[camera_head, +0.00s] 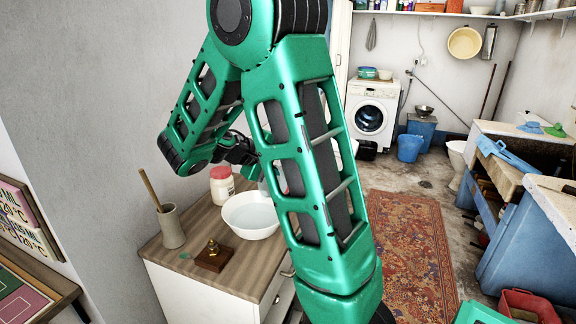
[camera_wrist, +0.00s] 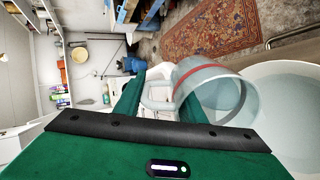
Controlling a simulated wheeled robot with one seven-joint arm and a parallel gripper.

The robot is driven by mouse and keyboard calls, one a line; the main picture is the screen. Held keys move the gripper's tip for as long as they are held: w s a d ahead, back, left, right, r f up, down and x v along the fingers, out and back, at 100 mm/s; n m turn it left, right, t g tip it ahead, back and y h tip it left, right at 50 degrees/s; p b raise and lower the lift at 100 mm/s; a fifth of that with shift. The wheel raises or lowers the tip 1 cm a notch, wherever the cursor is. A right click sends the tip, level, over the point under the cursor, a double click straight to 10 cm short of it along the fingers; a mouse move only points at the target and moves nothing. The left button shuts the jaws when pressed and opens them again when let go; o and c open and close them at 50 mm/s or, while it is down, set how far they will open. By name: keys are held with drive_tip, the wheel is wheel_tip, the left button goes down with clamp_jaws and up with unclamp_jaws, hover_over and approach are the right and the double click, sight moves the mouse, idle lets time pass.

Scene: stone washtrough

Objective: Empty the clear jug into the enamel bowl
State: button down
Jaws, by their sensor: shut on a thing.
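The clear jug (camera_wrist: 212,88) has a red band and shows in the wrist view. My gripper (camera_wrist: 158,90) is shut on its handle. The jug is off the table, beside and partly over the white enamel bowl (camera_wrist: 264,76); its exact tilt is hard to tell. The bowl stands on the wooden top of a cabinet in the head view (camera_head: 237,228). A pale bluish surface shows inside it, apparently liquid. Whether liquid is left in the jug cannot be told.
On the cabinet top (camera_head: 232,275) stand a red-lidded jar (camera_head: 222,188) behind the bowl, a crock with a wooden stick (camera_head: 171,228) at left, and a brass weight on a wooden block (camera_head: 213,256) in front. A patterned rug (camera_head: 412,245) lies on the floor to the right.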

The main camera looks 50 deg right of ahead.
drive_tip(key=shift+a, duration=0.1)
drive_tip(key=shift+a+h, duration=0.35)
drive_tip(key=shift+h, duration=0.15)
drive_tip(key=shift+a, duration=0.1)
idle(1.0)
drive_tip(key=shift+a+r+h, duration=0.1)
drive_tip(key=shift+a+h, duration=0.1)
drive_tip(key=shift+h, duration=0.2)
idle(0.4)
